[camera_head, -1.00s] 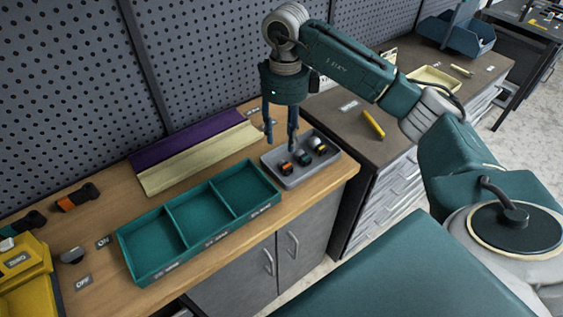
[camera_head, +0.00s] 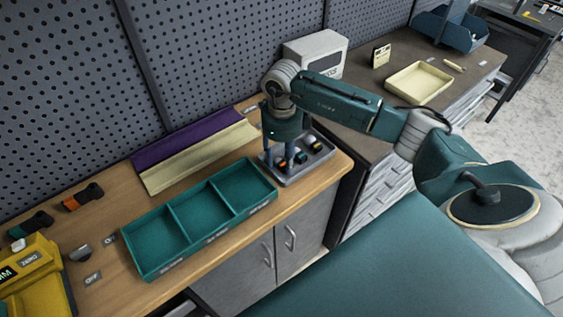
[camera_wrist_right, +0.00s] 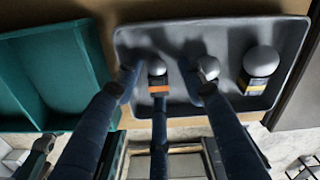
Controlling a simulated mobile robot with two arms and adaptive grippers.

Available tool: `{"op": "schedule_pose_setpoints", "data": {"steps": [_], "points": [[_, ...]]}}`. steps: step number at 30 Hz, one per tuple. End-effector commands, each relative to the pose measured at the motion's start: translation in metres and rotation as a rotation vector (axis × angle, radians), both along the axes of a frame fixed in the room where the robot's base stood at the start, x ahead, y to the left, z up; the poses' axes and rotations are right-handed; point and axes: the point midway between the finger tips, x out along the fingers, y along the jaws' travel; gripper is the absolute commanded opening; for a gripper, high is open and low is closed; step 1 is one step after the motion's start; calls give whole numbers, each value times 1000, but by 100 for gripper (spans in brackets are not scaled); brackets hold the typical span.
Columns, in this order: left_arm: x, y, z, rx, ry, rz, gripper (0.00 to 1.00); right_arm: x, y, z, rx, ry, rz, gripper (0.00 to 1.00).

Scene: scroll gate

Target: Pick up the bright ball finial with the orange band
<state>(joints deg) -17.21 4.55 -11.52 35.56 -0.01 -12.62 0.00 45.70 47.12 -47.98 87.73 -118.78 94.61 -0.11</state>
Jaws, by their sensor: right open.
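The ball finial with the orange band (camera_wrist_right: 158,88) stands in the grey tray (camera_wrist_right: 290,30), its bright ball top facing the wrist camera. In the head view the orange-banded finial (camera_head: 283,164) shows low between my gripper's fingers. My right gripper (camera_head: 279,158) is open and points down over the tray's left part. In the wrist view its blue fingers (camera_wrist_right: 160,75) spread around the orange-banded finial, with no clear contact. Another finial (camera_wrist_right: 208,68) is partly hidden behind one finger. A yellow-banded finial (camera_wrist_right: 260,70) stands farther right. My left gripper is out of view.
A teal three-compartment bin (camera_head: 217,238) lies left of the tray and looks empty. Purple and cream strips (camera_head: 200,158) lie behind it. The tray sits near the bench's right edge. A cream tray (camera_head: 420,82) is on the neighbouring cabinet.

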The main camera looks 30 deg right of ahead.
Motion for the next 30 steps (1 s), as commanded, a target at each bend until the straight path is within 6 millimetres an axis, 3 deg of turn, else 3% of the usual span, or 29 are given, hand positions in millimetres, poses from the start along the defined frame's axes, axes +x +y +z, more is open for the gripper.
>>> {"op": "schedule_pose_setpoints", "data": {"steps": [2, 8, 9, 23, 30], "points": [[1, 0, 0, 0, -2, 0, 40, 0, 0, 0, 0, 0, 0, 40], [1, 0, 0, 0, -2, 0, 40, 0, 0, 0, 1, 0, 0, 2], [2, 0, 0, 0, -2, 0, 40, 0, 0, 0, 1, 0, 0, 0], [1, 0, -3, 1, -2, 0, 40, 1, 0, 6, 2, -2, -1, 0], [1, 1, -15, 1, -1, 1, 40, 2, 0, 39, 1, -8, 0, 0]]}}
